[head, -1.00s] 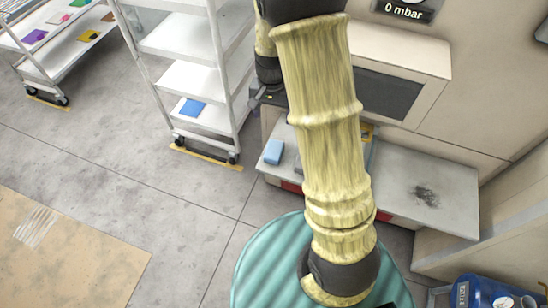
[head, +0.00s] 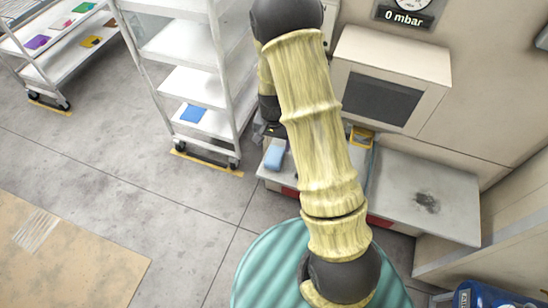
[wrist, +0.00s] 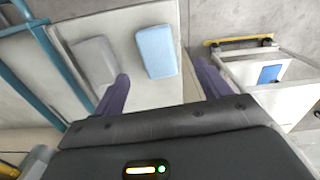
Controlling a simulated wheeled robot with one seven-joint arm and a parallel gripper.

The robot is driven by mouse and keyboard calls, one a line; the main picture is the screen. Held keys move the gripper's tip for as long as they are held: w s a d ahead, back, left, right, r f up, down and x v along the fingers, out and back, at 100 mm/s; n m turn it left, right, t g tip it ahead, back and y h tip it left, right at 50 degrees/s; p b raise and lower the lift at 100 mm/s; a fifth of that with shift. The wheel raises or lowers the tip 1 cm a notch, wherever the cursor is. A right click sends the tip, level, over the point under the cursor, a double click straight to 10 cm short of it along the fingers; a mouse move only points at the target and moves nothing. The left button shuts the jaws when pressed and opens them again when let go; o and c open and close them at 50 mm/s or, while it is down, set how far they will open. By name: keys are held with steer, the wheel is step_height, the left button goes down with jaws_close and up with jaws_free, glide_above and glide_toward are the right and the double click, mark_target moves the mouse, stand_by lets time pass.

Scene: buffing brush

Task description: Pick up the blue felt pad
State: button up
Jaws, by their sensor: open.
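The blue felt pad (head: 274,157) looks like a light blue block with rounded corners. It lies on the left end of a grey bench in the head view. In the wrist view the pad (wrist: 156,52) lies flat beyond and between my two purple fingers. My gripper (wrist: 162,72) is open and empty, with the pad apart from both fingers. In the head view my gripper (head: 268,130) is small and dark, just above the pad in the picture, partly hidden by my arm.
A grey block (wrist: 95,60) lies left of the pad in the wrist view. The bench (head: 425,200) has a bare right part with a dark smudge. A white shelf cart (head: 188,80) stands to the left, with a flat blue piece (head: 193,113) on its low shelf. A beige box (head: 392,75) stands behind.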

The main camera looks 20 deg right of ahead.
mark_target(275, 155)
steer(key=shift+s+f, duration=0.1)
steer(key=shift+f, duration=0.55)
steer(key=shift+d+f, duration=0.2)
steer(key=shift+f, duration=2.4)
steer(key=c, duration=1)
